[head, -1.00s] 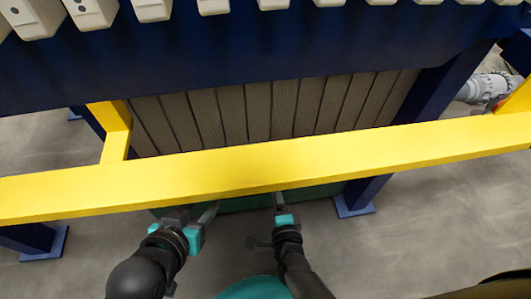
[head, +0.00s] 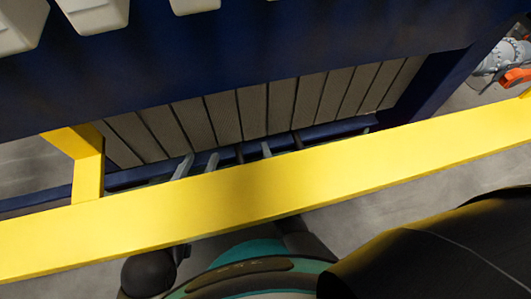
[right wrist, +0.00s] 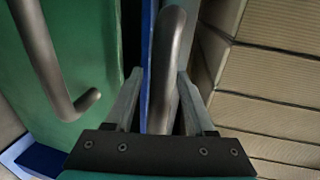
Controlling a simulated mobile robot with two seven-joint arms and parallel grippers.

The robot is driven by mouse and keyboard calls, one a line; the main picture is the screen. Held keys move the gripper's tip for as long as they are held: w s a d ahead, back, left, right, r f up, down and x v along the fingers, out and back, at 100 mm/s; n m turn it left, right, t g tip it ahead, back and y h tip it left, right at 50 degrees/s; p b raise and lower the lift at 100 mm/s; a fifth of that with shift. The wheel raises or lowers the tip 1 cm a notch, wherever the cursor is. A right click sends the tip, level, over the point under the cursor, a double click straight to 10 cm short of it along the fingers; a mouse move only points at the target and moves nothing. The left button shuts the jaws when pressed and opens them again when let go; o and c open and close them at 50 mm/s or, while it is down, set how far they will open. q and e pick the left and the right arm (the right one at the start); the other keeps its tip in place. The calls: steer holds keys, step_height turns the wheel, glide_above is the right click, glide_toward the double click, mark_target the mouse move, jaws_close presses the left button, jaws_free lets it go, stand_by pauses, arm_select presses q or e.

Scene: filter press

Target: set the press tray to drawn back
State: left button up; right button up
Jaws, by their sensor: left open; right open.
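In the right wrist view, a green panel (right wrist: 85,45), which looks like the press tray, carries a dark bent bar handle (right wrist: 38,55). Another dark bar (right wrist: 166,75) stands between the spread fingers of my right gripper (right wrist: 159,76); I cannot tell whether they touch it. The beam hides most of both grippers and the tray front. Short dark bar ends (head: 240,153) show near the fingertips.
The yellow beam (head: 270,185) crosses in front of the press, over my forearms. Tan plates (head: 225,118) hang behind it under a dark blue frame (head: 230,60). A grey pump (head: 500,60) stands at the far right. Bare floor (head: 400,165) lies in front.

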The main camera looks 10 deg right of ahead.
steer(key=shift+c, duration=0.2)
jaws_close()
stand_by(1.1)
